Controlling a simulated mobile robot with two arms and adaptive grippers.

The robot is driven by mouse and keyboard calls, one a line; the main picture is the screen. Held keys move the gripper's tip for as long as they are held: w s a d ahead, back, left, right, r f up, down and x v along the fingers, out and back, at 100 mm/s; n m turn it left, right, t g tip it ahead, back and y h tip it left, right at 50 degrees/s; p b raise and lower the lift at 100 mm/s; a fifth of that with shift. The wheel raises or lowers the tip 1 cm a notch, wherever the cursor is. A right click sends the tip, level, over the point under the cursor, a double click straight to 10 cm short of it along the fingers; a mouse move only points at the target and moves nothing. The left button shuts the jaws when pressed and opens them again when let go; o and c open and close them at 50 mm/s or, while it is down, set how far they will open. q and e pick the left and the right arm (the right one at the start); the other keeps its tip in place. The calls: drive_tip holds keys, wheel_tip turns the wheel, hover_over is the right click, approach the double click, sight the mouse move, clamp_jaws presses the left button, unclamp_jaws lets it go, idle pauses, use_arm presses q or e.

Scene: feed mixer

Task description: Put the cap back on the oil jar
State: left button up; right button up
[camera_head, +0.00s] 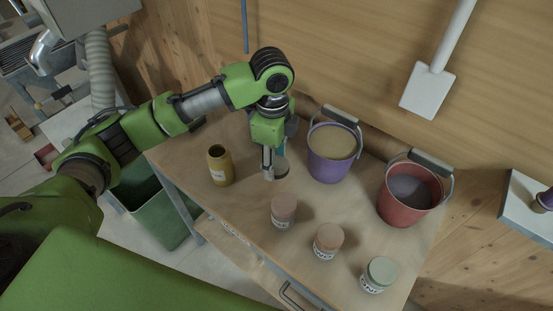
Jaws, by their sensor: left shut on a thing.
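The oil jar (221,168) is likely the olive-yellow jar standing upright at the left of the wooden table. Its round mouth looks dark and open. My left gripper (273,170) points down just to the right of this jar, low over the table and apart from the jar. It is shut on a small greyish round thing, likely the cap (281,172), which the fingers partly hide. My right gripper is not in view.
Three lidded jars, pink (283,211), orange (327,241) and green (378,274), stand along the table's (345,205) front. A purple bucket (330,167) of feed and a red bucket (405,207) stand behind. A green bin (160,217) is below left.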

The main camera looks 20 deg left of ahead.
use_arm(q)
drive_tip(key=s+a+r+n, duration=0.1)
drive_tip(key=s+r+n, duration=0.1)
drive_tip(key=s+n, duration=0.4)
drive_tip(key=s+a+r+n+b, duration=0.1)
drive_tip(key=s+n, duration=0.5)
drive_tip(key=n, duration=0.6)
drive_tip(key=shift+s+a+r+n, duration=0.35)
drive_tip(key=shift+a+r, duration=0.35)
drive_tip(key=shift+r, duration=0.4)
